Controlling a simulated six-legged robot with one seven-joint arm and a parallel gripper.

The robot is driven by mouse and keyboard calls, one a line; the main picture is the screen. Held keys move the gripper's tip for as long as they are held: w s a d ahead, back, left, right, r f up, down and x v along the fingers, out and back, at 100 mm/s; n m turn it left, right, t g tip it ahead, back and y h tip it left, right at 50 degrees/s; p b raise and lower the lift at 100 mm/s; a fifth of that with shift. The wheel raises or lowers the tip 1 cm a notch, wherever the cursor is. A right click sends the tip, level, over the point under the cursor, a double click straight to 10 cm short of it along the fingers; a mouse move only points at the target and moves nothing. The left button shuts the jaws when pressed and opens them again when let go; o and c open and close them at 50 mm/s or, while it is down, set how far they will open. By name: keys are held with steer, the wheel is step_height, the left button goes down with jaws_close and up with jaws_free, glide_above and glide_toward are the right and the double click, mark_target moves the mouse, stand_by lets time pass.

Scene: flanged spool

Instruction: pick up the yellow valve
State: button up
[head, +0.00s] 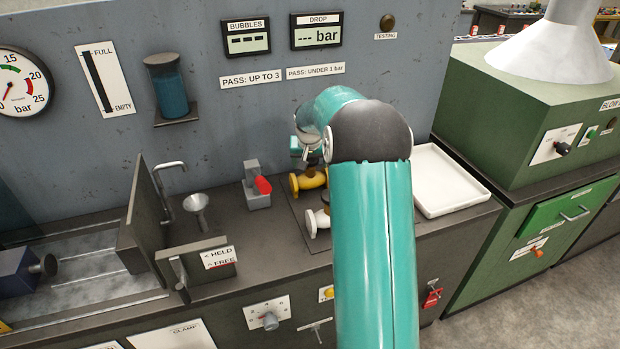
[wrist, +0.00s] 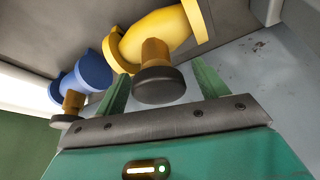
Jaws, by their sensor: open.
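The yellow valve (head: 310,180) lies on the bench just left of my arm in the head view, partly hidden by it. In the wrist view the yellow valve (wrist: 158,36) is at the top middle, its brass stem and dark round knob pointing toward my gripper (wrist: 160,76). My gripper is open, with one green finger on each side of the dark knob. Whether either finger touches it I cannot tell. In the head view my gripper is mostly hidden behind my arm, close above the valve.
A blue valve (wrist: 90,72) sits left of the yellow one in the wrist view. An empty white tray (head: 447,180) lies right.

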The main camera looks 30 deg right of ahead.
jaws_close()
steer(key=shift+r, duration=0.2)
stand_by(0.3)
